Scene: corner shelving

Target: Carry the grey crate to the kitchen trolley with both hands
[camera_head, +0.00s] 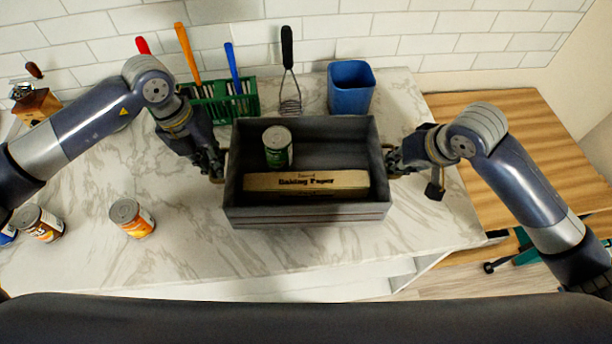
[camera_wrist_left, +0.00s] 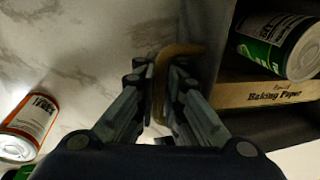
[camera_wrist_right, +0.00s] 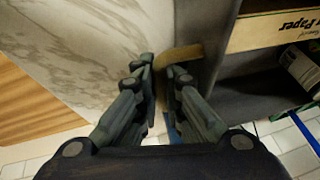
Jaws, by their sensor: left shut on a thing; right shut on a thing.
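The grey crate (camera_head: 306,213) is level over the marble counter, between my two grippers. I cannot tell whether it touches the counter. It holds a green can (camera_head: 277,148) standing upright and a long baking paper box (camera_head: 306,183) lying along its front. My left gripper (camera_head: 216,174) is shut on the tan handle (camera_wrist_left: 185,49) at the crate's left end. My right gripper (camera_head: 394,168) is shut on the tan handle (camera_wrist_right: 181,53) at its right end. A wooden-topped surface (camera_head: 510,115), possibly the trolley, is to the right of the counter.
A blue bin (camera_head: 351,88), a whisk (camera_head: 289,75) and a green rack (camera_head: 222,103) stand behind the crate, near the tiled wall. Orange-labelled cans (camera_head: 133,219) and a wooden grinder (camera_head: 35,101) are at the left. The counter (camera_head: 180,245) in front of the crate is clear.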

